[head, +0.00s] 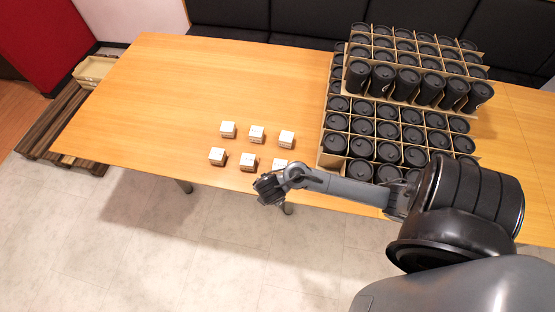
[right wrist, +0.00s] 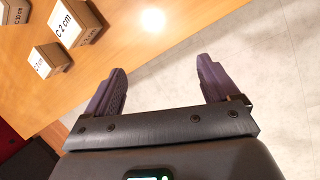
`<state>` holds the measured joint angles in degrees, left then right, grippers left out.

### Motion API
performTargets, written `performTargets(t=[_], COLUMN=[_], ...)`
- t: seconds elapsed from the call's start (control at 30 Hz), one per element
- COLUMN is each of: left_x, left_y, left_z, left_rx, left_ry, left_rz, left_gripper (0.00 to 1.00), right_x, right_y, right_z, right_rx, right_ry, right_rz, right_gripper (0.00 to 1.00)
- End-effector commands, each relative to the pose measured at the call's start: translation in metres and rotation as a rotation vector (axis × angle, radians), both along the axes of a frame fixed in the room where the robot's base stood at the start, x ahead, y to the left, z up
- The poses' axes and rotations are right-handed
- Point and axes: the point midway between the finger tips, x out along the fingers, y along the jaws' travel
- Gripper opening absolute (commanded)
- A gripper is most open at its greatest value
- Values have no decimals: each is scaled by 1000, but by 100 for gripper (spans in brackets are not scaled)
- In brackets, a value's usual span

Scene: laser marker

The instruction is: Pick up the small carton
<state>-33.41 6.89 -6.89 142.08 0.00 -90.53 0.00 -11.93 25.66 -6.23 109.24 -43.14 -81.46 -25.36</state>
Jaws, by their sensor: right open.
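Several small cartons with white tops and brown sides stand in two rows on the table. The back row has a left carton (head: 228,129), a middle carton (head: 257,134) and a right carton (head: 286,139). The front row has a left carton (head: 217,156), a middle carton (head: 248,161) and a right carton (head: 280,166), partly hidden by my arm. My right gripper (head: 265,190) is at the table's near edge, in front of them. In the right wrist view its jaws (right wrist: 161,66) are open and empty; a carton marked "C 2 cm" (right wrist: 66,24) and a smaller-looking carton (right wrist: 46,62) lie left of them.
The wooden table (head: 150,100) is clear at left. Black lidded cups in stacked cardboard dividers (head: 400,110) fill its right part. A wooden pallet (head: 60,130) lies on the floor at left. Dark seating (head: 380,15) stands behind the table.

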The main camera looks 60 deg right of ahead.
Motion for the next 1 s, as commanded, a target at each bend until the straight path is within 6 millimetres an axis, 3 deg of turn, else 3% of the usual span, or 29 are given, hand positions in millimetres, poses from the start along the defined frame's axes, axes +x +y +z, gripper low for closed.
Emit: performTargets(t=[0.03,0.1,0.3,0.7,1.0], left_x=[0,1,1,1,1], left_y=[0,0,0,0,0], left_z=[29,43,63,32,25], left_rx=[0,-1,-2,0,-1], left_ry=[-2,-3,-5,0,-3], left_rz=[0,1,0,1,1], left_gripper=[43,43,43,43,43], right_x=[8,12,16,22,24], right_y=[-21,-44,-87,-113,-120], right_z=[24,31,44,1,-14], right_rx=[-50,-100,-172,-187,-185], right_ry=[38,97,211,241,241], right_rz=[78,182,352,393,390], right_gripper=[88,88,88,88,88])
